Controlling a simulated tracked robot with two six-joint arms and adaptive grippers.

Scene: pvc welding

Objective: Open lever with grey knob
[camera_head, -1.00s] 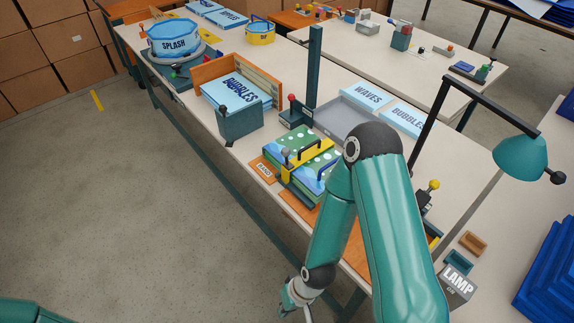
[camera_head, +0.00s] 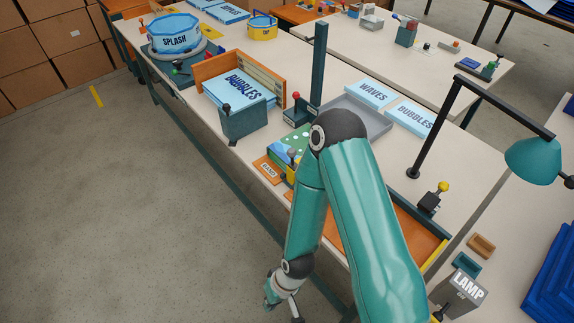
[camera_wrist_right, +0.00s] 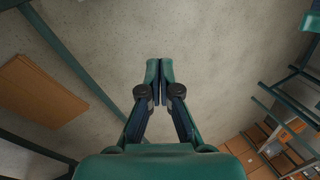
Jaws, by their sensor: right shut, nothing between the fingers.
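The lever with the grey knob (camera_head: 291,153) stands at the front edge of the table, in front of a green-and-blue board (camera_head: 284,146). A yellow part shows below the knob. My right arm hides much of the board and the lever's right side in the head view. My right gripper (camera_head: 269,300) hangs low over the floor in front of the table, well apart from the lever. In the right wrist view my right gripper (camera_wrist_right: 159,62) is shut and empty, with bare floor beyond it. My left gripper is not in view.
A dark-knobbed lever (camera_head: 226,107) stands by the BUBBLES box (camera_head: 250,88). A red-knobbed lever (camera_head: 297,96) stands beside a teal post (camera_head: 318,70), and a yellow-knobbed one (camera_head: 443,187) at right. A lamp (camera_head: 533,160) reaches over the right. The floor (camera_head: 130,210) is clear at left.

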